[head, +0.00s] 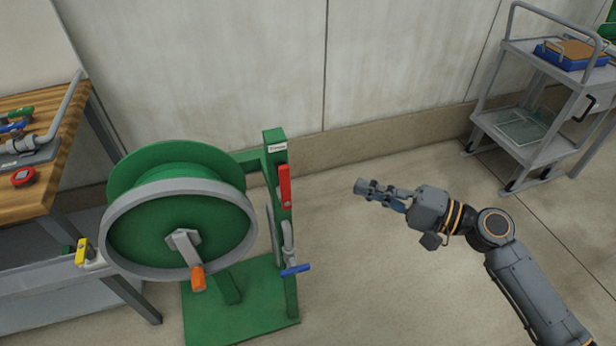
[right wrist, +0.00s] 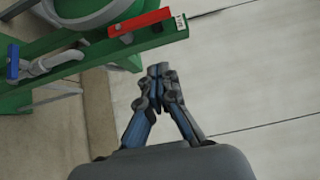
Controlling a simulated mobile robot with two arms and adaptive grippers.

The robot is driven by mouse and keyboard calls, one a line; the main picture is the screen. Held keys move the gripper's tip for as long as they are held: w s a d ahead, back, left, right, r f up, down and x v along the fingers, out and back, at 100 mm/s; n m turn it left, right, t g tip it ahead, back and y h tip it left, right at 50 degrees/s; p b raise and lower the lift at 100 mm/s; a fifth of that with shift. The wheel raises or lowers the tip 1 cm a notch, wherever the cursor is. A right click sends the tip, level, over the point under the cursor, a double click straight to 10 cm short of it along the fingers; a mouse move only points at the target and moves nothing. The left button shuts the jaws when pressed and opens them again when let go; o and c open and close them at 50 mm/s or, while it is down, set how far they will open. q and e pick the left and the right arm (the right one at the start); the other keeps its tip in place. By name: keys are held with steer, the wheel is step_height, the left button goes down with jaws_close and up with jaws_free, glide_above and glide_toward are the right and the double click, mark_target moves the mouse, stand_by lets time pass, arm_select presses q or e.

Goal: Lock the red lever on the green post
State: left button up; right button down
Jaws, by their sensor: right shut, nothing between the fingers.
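The red lever (head: 285,186) is a flat red bar on the side of the green post (head: 273,140), near its top. It lies along the post, pointing up and down. The lever also shows in the right wrist view (right wrist: 141,22), lying along the post (right wrist: 95,50) near its labelled end. My right gripper (head: 361,187) is shut and empty, to the right of the lever and apart from it. In the right wrist view its closed fingers (right wrist: 158,72) are over bare floor, below the lever in the picture. My left gripper is not in view.
A green reel (head: 180,225) with a grey rim and orange crank handle (head: 197,278) stands left of the post. A blue handle (head: 295,270) sticks out low on the post. A wooden bench (head: 40,190) is at left, a grey cart (head: 540,80) at far right. Floor between is clear.

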mark_target(283, 184)
steer(key=s+a+p+x, duration=0.1)
steer(key=p+x, duration=0.3)
steer(key=x, duration=0.7)
steer(key=shift+s+a, duration=0.35)
steer(key=shift+s, duration=0.3)
